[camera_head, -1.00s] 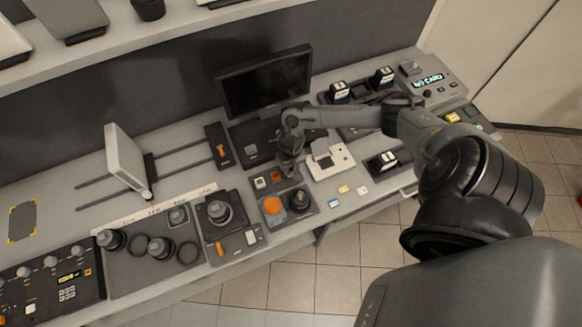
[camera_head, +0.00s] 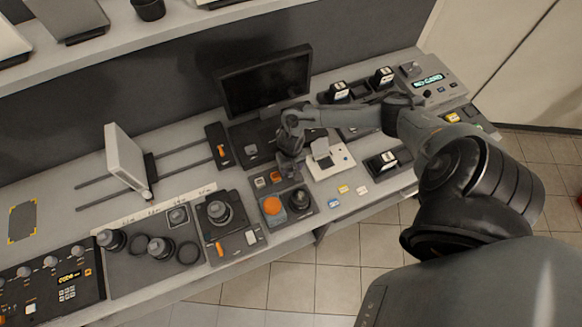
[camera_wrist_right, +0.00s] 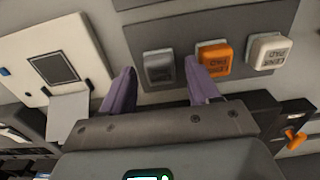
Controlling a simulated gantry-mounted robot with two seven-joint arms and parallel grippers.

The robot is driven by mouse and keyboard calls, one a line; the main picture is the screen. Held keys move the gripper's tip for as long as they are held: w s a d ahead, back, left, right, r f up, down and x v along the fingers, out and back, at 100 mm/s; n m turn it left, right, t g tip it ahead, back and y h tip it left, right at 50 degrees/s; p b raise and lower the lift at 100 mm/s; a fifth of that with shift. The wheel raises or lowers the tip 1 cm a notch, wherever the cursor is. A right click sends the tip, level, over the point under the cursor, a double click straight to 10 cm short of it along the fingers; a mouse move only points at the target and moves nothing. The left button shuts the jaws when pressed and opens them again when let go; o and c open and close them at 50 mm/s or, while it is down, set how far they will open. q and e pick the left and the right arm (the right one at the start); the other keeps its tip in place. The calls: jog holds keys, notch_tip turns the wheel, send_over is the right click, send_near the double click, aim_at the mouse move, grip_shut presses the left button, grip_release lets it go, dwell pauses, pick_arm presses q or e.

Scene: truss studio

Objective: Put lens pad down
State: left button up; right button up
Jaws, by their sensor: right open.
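Three lens pads sit in a row on a dark grey plate (camera_wrist_right: 215,28) in the right wrist view: a grey pad (camera_wrist_right: 158,68), an orange pad (camera_wrist_right: 215,61) and a white pad (camera_wrist_right: 268,51). Lettering reading "LENS PAD" shows on the orange and white ones. My right gripper (camera_wrist_right: 160,70) is open, with its two purple fingers apart on either side of the grey pad; contact cannot be told. In the head view the orange pad (camera_head: 275,177) and white pad (camera_head: 260,183) lie beside the gripper (camera_head: 288,172), which hides the grey one. My left gripper is out of view.
A white stand with a dark square (camera_head: 330,162) is close beside the gripper. A monitor (camera_head: 265,82) rises behind. Small coloured cards lie near the front edge.

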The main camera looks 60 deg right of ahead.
aim_at(291, 170)
notch_tip(291, 170, up, 11)
jog(key=p, duration=0.2)
jog(key=a+n+t, duration=0.1)
jog(key=a+n, duration=0.1)
jog(key=a, duration=0.3)
jog(key=w+a+n+t+y, duration=0.1)
jog(key=a+n, duration=0.1)
jog(key=a, duration=0.3)
jog(key=w+a+f+n+t, duration=0.1)
jog(key=a+n, duration=0.1)
jog(key=a, duration=0.4)
jog(key=shift+w+a+t+y, duration=0.1)
jog(key=shift+w+t+y, duration=0.1)
jog(key=shift+t+y, duration=0.1)
jog(key=s+a+r+n+t, duration=0.3)
jog(key=a+r, duration=0.4)
jog(key=a, duration=0.1)
jog(key=s+d+r+g+h, duration=0.1)
jog(key=s+d+r+g, duration=0.2)
jog(key=s, duration=0.5)
jog(key=shift+s+r+n, duration=0.25)
jog(key=shift+n, duration=0.15)
jog(key=shift+d, duration=0.1)
